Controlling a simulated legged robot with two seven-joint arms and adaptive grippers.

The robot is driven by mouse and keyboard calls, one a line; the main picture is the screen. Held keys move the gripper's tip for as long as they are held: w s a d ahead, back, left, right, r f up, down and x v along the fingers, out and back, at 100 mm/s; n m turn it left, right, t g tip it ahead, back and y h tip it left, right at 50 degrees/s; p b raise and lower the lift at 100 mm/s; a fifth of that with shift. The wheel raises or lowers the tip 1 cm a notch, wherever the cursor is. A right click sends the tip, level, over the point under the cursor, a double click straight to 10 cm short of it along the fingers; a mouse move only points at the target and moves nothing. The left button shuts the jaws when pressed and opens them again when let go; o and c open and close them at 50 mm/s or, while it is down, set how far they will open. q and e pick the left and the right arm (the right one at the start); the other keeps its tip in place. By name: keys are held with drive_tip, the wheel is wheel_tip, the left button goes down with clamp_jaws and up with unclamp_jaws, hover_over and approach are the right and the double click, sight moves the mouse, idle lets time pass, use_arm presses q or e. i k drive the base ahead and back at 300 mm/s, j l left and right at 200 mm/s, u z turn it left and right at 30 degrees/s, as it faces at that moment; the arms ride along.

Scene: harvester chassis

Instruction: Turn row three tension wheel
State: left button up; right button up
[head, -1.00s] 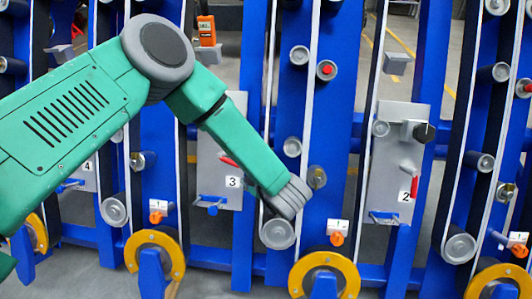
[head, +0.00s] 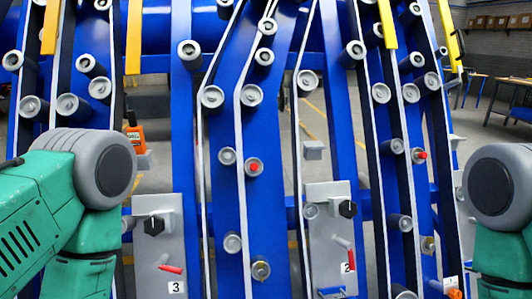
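The row three plate (head: 171,270) is grey and carries a label reading 3 at its lower part. The wheel is in plain view, just right of my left arm (head: 75,190). My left arm bends down out of the bottom of the picture, so its gripper is hidden. My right arm (head: 500,200) stands at the right edge, and its gripper is out of view too.
Blue posts, grey rollers and white belts fill the middle. An orange device (head: 134,137) is beside my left arm. Tables (head: 508,100) stand far right.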

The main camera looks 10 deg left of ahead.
sight(155, 225)
drive_tip(key=u, duration=1.05)
